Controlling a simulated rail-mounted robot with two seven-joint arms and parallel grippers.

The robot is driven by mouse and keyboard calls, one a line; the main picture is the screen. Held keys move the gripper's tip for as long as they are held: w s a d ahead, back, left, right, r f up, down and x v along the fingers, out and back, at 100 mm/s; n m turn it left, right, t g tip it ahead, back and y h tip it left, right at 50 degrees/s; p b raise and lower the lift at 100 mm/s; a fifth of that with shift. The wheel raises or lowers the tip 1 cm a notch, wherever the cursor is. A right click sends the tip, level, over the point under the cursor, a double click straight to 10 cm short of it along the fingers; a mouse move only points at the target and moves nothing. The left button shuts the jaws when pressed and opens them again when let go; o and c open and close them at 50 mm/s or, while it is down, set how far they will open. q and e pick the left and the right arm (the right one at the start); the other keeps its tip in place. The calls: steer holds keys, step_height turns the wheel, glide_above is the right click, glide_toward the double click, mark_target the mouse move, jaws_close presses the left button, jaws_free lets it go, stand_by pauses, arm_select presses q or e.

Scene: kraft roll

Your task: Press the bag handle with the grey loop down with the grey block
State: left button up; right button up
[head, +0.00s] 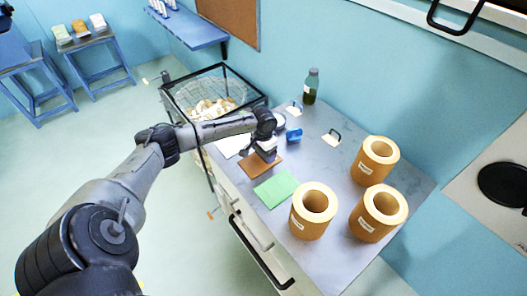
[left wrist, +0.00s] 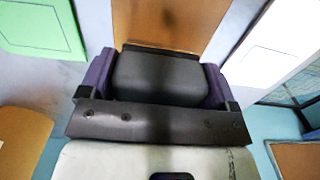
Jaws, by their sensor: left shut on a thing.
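My left gripper (head: 262,152) is shut on a dark grey block (left wrist: 158,76), held between its purple-sided fingers in the left wrist view. It is over the brown sheet (head: 262,167), which also shows behind the block in the left wrist view (left wrist: 165,20). Whether the block touches anything below is hidden. Two pale handle patches with dark loops, one nearer the wall (head: 294,109) and one to its right (head: 331,139), lie on the bench. I cannot tell either loop's exact shade. Any handle under the block is hidden. My right gripper is not in view.
A green sheet (head: 276,188) and a white sheet (head: 228,147) lie on either side of the brown one. A blue object (head: 293,135) is close to the gripper. Kraft rolls (head: 312,212) stand on the right, a bottle (head: 311,87) at the back. A wire basket (head: 212,92) adjoins the bench.

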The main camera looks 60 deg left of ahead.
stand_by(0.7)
arm_select(q)
steer(key=shift+f, duration=0.6)
stand_by(0.5)
stand_by(0.4)
stand_by(0.7)
steer(key=shift+f+p, duration=0.15)
steer(key=shift+p, duration=0.15)
stand_by(0.6)
stand_by(0.6)
stand_by(0.9)
stand_by(0.7)
stand_by(0.6)
